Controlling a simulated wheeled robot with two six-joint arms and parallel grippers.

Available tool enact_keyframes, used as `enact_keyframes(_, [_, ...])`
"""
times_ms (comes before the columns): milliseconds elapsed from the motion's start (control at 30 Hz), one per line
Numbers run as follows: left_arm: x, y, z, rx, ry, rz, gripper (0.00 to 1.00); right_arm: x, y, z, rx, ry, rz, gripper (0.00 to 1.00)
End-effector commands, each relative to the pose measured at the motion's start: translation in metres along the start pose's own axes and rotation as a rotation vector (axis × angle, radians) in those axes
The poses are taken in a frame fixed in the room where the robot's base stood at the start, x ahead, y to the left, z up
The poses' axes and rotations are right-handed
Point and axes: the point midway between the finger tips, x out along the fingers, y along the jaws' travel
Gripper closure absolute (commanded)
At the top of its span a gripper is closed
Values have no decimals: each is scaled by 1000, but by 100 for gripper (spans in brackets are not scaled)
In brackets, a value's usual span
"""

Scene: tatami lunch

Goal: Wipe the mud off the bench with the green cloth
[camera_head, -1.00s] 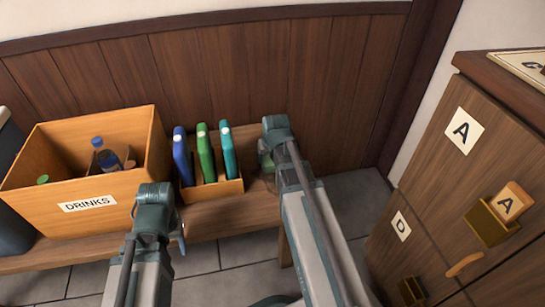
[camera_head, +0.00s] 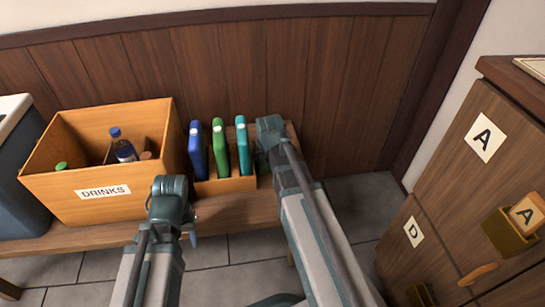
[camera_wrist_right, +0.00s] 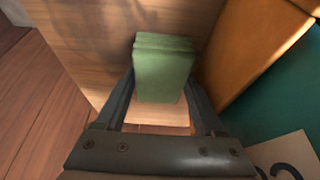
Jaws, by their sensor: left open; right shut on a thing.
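The green cloth (camera_wrist_right: 163,70) is a folded block between the fingers of my right gripper (camera_wrist_right: 165,108), which is shut on it. In the wrist view it is over the pale wood of the bench (camera_wrist_right: 85,40); I cannot tell if it touches. In the head view my right gripper (camera_head: 265,155) is at the right end of the bench (camera_head: 245,212), just right of the book rack, and its arm hides most of the cloth. My left gripper (camera_head: 190,236) is open and empty in front of the bench. I can make out no mud; the arm covers part of the bench top.
The book rack (camera_head: 225,185) with blue, green and teal books stands close left of my right gripper. A drinks box (camera_head: 60,198) with bottles and a dark bin (camera_head: 18,195) are further left. A cabinet (camera_head: 455,175) stands at right. The wall is behind.

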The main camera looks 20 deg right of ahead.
Motion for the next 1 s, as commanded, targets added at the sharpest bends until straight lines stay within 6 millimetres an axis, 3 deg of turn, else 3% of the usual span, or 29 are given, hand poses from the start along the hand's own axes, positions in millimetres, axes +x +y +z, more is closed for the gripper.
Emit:
enact_keyframes(233, [-1,0,0,0,0,0,50,-1,-14,0,0,1,-3,74])
enact_keyframes(467, [0,0,0,0,0,0,50,-2,-16,6,-2,0,-6,75])
enact_keyframes(733, [2,0,0,0,0,0,50,-9,-15,29,-5,-6,-5,74])
enact_keyframes(1000, [2,0,0,0,0,0,50,-10,-14,32,-6,-6,-5,75])
